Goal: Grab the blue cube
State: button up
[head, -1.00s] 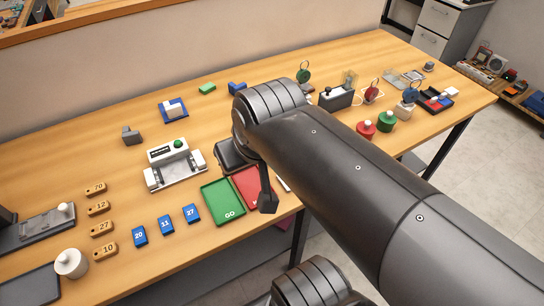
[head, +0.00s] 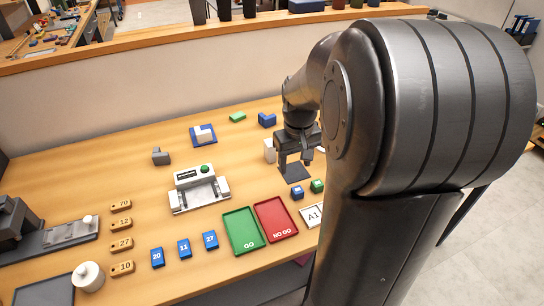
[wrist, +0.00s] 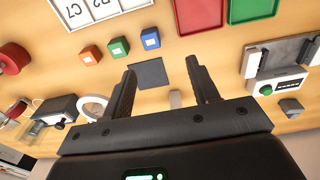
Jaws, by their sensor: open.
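The small blue cube (head: 297,193) sits on the wooden table beside a small green cube (head: 317,186). In the wrist view the blue cube (wrist: 150,38) is the end of a row with the green cube (wrist: 119,47) and an orange cube (wrist: 91,55). My gripper (head: 295,163) is open and empty, pointing down near a dark square pad (head: 294,176). In the wrist view the blue cube lies past the fingertips of my gripper (wrist: 160,70), outside the jaws. The orange cube is hidden behind my arm in the head view.
A white block (head: 269,151) stands left of the gripper. My arm covers the table's right side.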

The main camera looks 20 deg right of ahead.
aim_at(298, 189)
jog(key=shift+g, duration=0.3)
jog(key=f, duration=0.4)
jog(key=d+f, duration=0.1)
jog(key=f, duration=0.3)
jog(key=d+f, duration=0.1)
jog(key=f, duration=0.4)
jog(key=shift+w, duration=0.4)
jog(key=shift+r, duration=0.1)
jog(key=shift+c, duration=0.5)
jog(key=c, duration=0.9)
